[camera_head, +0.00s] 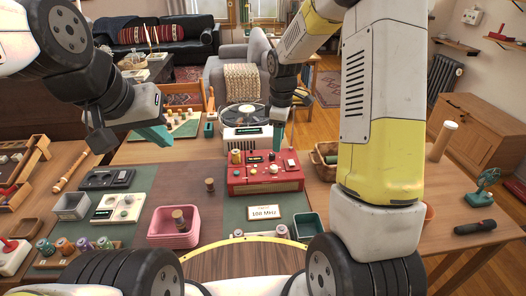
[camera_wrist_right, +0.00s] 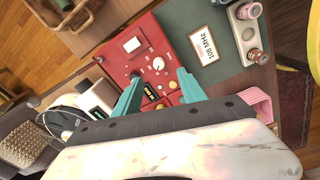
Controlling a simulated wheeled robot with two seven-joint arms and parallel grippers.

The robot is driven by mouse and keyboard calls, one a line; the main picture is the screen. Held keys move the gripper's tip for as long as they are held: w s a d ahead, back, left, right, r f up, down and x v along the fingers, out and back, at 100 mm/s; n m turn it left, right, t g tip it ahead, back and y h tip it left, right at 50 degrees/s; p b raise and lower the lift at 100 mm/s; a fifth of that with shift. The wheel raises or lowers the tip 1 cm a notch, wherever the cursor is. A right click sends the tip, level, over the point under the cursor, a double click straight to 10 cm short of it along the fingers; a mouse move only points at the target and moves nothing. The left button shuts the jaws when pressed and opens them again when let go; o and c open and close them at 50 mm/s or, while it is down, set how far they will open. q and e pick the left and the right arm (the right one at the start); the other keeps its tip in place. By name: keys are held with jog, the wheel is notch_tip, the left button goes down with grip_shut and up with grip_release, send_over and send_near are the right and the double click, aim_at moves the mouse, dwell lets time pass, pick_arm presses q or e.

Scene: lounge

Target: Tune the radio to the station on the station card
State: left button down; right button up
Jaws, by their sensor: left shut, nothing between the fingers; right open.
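The red radio (camera_head: 266,173) stands on the dark green mat in the middle of the table. In the right wrist view its red top (camera_wrist_right: 148,50) carries a white knob (camera_wrist_right: 158,63), a white square part (camera_wrist_right: 132,45) and a small dark display (camera_wrist_right: 151,93). The station card (camera_head: 264,212) lies in front of the radio; its small print reads 100 or 108 MHz. My right gripper (camera_wrist_right: 158,88) is open above the radio, the knob just past its fingertips, apparently not gripped. My left gripper (camera_head: 155,138) is shut and empty, up and left of the radio.
A turntable (camera_head: 243,116) stands behind the radio. A pink bin (camera_head: 174,226) holding a brown piece, a white device (camera_head: 117,208) and a black device (camera_head: 107,179) stand to the left. A green tray (camera_head: 310,226) and a wicker basket (camera_head: 326,153) stand to the right.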

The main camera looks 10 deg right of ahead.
jog(key=n, duration=0.2)
send_over(274, 167)
jog(key=shift+g, duration=0.3)
notch_tip(274, 167, down, 4)
jog(key=shift+w+f, duration=0.15)
jog(key=shift+f, duration=0.05)
notch_tip(274, 167, down, 8)
jog(key=shift+r, duration=0.25)
jog(key=shift+m, duration=0.3)
grip_shut()
